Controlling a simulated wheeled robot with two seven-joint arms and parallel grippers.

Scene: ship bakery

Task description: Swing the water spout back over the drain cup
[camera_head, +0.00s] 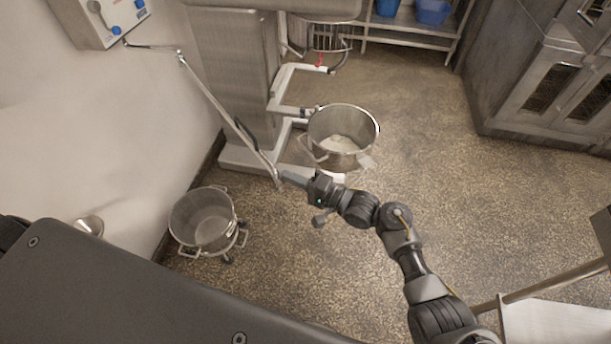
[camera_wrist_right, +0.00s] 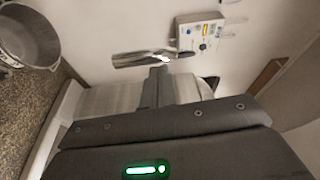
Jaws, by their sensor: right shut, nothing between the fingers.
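The water spout (camera_head: 225,110) is a long thin metal pipe that slopes from the wall water box (camera_head: 100,18) down toward the mixer bowl (camera_head: 343,140). Its lower end is beside my right gripper (camera_head: 284,178), which is shut with nothing held. The fingers look close to or against the pipe; I cannot tell if they touch. In the right wrist view the gripper (camera_wrist_right: 157,78) points at the wall, with the spout (camera_wrist_right: 145,58) and box (camera_wrist_right: 200,38) beyond. The small metal drain cup (camera_head: 89,225) is on the wall at lower left. My left gripper is not in view.
A steel mixer (camera_head: 235,75) stands behind the spout. A wheeled pot (camera_head: 203,218) is on the floor between the drain cup and my right gripper. Ovens (camera_head: 550,80) stand at the right. The floor in the middle right is clear.

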